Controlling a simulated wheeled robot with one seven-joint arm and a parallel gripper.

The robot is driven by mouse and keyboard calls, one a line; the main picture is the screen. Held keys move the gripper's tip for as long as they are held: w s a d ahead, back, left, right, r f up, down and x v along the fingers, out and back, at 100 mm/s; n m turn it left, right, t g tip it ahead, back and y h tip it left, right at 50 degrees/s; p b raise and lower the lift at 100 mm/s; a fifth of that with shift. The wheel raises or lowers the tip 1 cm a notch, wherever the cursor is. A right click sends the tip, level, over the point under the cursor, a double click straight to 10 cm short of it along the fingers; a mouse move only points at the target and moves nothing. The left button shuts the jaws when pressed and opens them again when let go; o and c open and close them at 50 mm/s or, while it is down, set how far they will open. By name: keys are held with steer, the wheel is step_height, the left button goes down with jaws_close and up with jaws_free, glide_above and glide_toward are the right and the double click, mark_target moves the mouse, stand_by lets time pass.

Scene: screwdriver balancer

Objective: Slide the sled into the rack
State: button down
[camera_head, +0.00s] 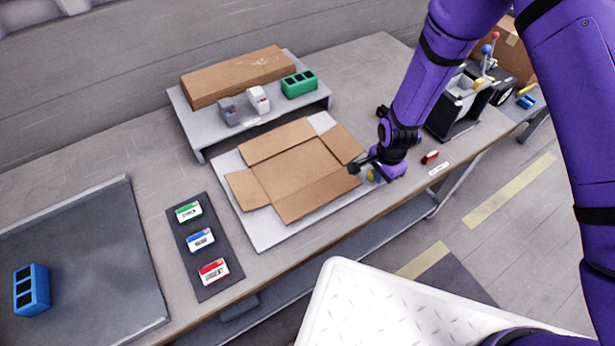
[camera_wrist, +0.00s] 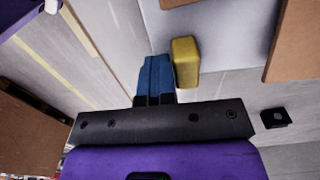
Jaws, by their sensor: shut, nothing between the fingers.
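My gripper (camera_head: 358,167) is low over the right edge of the white board. In the wrist view its blue fingers (camera_wrist: 156,72) are together, with nothing seen between them. A yellow block (camera_wrist: 187,62) is close beside the fingers on the right; I cannot tell if they touch. It shows small in the head view (camera_head: 370,175), partly hidden by my gripper. A black stand with pale compartments (camera_head: 462,105), possibly the rack, is at the table's right end, partly behind my arm. I cannot pick out the sled with certainty.
An open flat cardboard box (camera_head: 300,172) lies on the white board (camera_head: 262,232). A red piece (camera_head: 430,157) lies right of my gripper. A grey shelf (camera_head: 205,135) holds cardboard, a green block (camera_head: 299,85) and small items. Labelled cards lie on a dark mat (camera_head: 206,262); a blue block (camera_head: 31,290) is far left.

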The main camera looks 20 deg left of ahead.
mark_target(339, 130)
steer(key=shift+w+a, duration=2.25)
steer(key=shift+a, duration=0.65)
steer(key=shift+w+a, duration=2.25)
steer(key=shift+a, duration=0.6)
steer(key=shift+w+a, duration=2.25)
steer(key=shift+a, duration=0.65)
steer(key=shift+s+d, duration=0.1)
steer(key=shift+d, duration=0.05)
steer(key=shift+s+d, duration=0.3)
steer(key=shift+d, duration=0.1)
steer(key=shift+r, duration=3.5)
